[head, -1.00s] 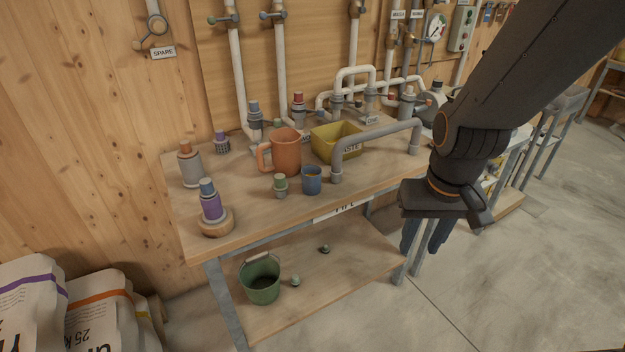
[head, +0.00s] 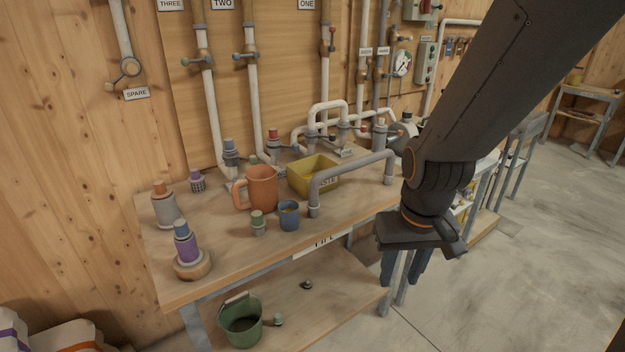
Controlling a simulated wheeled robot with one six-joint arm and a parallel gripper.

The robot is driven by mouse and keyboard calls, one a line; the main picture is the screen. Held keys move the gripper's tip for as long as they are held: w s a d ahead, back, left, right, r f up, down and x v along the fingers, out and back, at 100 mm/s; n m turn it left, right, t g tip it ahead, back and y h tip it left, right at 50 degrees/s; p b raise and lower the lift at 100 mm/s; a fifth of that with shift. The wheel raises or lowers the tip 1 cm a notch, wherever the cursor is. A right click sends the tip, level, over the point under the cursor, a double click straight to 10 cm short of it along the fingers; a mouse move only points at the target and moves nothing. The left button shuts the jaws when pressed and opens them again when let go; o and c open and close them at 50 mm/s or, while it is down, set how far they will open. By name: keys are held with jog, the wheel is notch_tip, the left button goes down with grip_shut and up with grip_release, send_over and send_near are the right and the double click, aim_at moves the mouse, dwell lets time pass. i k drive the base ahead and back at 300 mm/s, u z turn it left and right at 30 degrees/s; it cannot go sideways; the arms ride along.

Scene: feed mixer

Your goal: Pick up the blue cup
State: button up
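The blue cup (head: 289,216) stands upright on the wooden workbench (head: 230,258), near its front edge. It is just right of a small green-capped fitting (head: 258,223) and in front of the orange mug (head: 262,188). My gripper (head: 403,274) points down at the right, in front of the bench's right end and well apart from the cup. Its two dark blue fingers look spread with nothing between them. The fingers are partly hidden by the gripper body.
A grey pipe handle (head: 350,166) arches right of the cup, with a yellow bin (head: 318,177) behind. Capped bottles (head: 165,205) stand at the left. A green bucket (head: 240,322) is on the lower shelf. Open floor (head: 520,290) lies right.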

aim_at(288, 210)
jog(key=u, duration=3.05)
jog(key=k, duration=0.95)
jog(key=z, duration=0.95)
jog(key=i, duration=0.5)
